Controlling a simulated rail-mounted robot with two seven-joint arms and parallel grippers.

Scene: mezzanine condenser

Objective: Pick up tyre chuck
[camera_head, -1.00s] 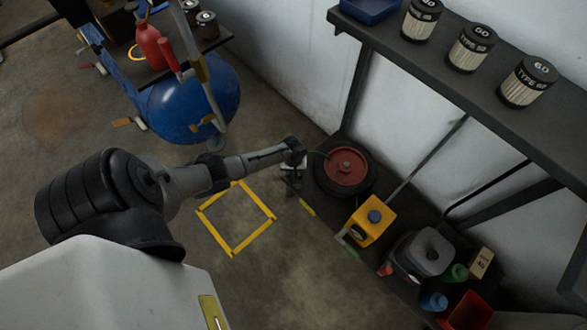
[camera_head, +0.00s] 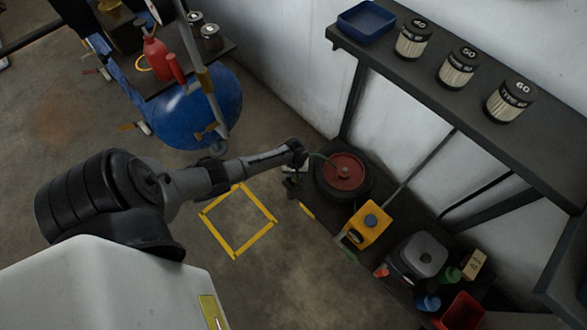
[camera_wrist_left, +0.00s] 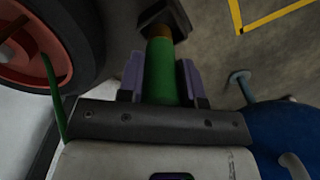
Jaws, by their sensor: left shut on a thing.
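The tyre chuck (camera_wrist_left: 162,75) shows in the left wrist view as a green cylinder with a brownish collar and a dark block at its far end. My left gripper (camera_wrist_left: 160,88) is shut on it, one finger on each side of the green part. In the head view my left gripper (camera_head: 297,168) is small and dark, just left of the tyre with a red hub (camera_head: 345,172); the chuck is hard to make out there. A thin green hose (camera_wrist_left: 52,90) runs down past the tyre in the wrist view. My right gripper is not in view.
A blue compressor tank (camera_head: 190,108) stands at the upper left. A yellow can (camera_head: 368,222) and a grey canister (camera_head: 424,252) stand right of the tyre on a low shelf. Filters sit on the upper shelf (camera_head: 480,98). A yellow square (camera_head: 238,221) marks clear floor.

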